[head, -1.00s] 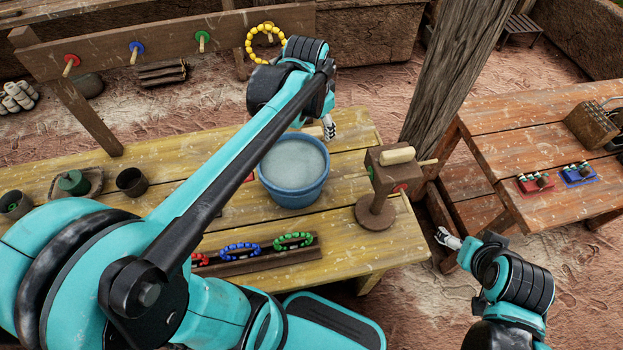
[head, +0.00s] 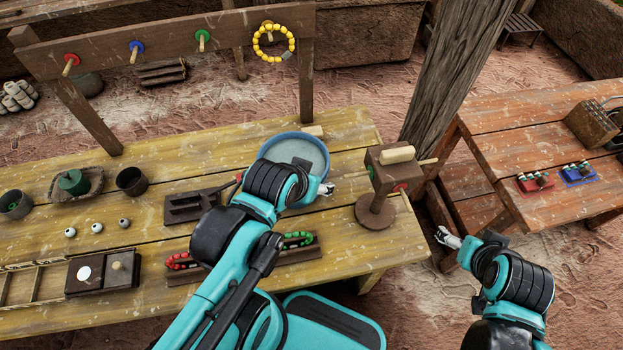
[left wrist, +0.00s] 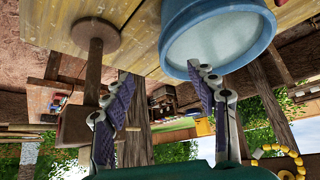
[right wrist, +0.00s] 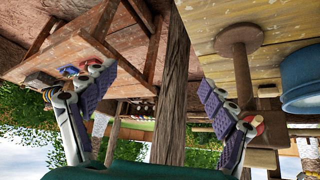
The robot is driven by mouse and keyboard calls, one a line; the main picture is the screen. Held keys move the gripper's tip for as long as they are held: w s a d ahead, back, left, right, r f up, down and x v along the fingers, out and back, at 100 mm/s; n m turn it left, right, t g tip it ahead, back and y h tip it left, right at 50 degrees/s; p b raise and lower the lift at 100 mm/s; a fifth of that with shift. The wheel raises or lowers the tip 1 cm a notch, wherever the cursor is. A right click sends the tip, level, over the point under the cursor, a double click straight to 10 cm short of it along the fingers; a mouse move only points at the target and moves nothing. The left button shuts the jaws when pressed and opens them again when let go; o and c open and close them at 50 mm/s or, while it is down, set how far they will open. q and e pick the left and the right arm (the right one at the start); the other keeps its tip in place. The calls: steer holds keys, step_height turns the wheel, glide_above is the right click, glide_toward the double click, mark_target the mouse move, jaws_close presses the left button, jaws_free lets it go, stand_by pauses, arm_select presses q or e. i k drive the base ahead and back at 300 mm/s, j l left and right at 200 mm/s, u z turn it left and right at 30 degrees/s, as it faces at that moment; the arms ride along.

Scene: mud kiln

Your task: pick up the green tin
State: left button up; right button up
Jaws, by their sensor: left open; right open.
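A squat green lidded tin (head: 73,182) sits on a rough grey-brown mat (head: 92,190) at the left of the yellow wooden table (head: 150,225). My left gripper (head: 326,188) is open and empty, far to the right of the tin, just beside the blue bucket (head: 320,160). In the left wrist view, the open left fingers (left wrist: 165,98) have nothing between them. My right gripper (head: 447,238) is open and empty past the table's right end; it also shows open in the right wrist view (right wrist: 155,92). The tin shows in neither wrist view.
Dark cups (head: 132,181) and (head: 15,204) stand on either side of the tin. Small pale balls (head: 97,227), a dark slotted block (head: 190,205) and a lidded box (head: 103,272) lie nearby. A wooden stand (head: 376,212) is right of the bucket. A rail with pegs (head: 170,38) rises behind.

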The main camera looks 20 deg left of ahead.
mark_target(84, 186)
steer(key=k, duration=0.5)
steer(key=u, duration=2.45)
steer(key=i+j, duration=0.5)
steer(key=j, duration=0.15)
steer(key=i+j+z, duration=0.1)
steer(key=i+j, duration=0.45)
steer(key=z, duration=0.35)
steer(key=j+z, duration=0.15)
steer(key=z, duration=0.25)
steer(key=j+z, duration=0.1)
steer(key=z, duration=0.25)
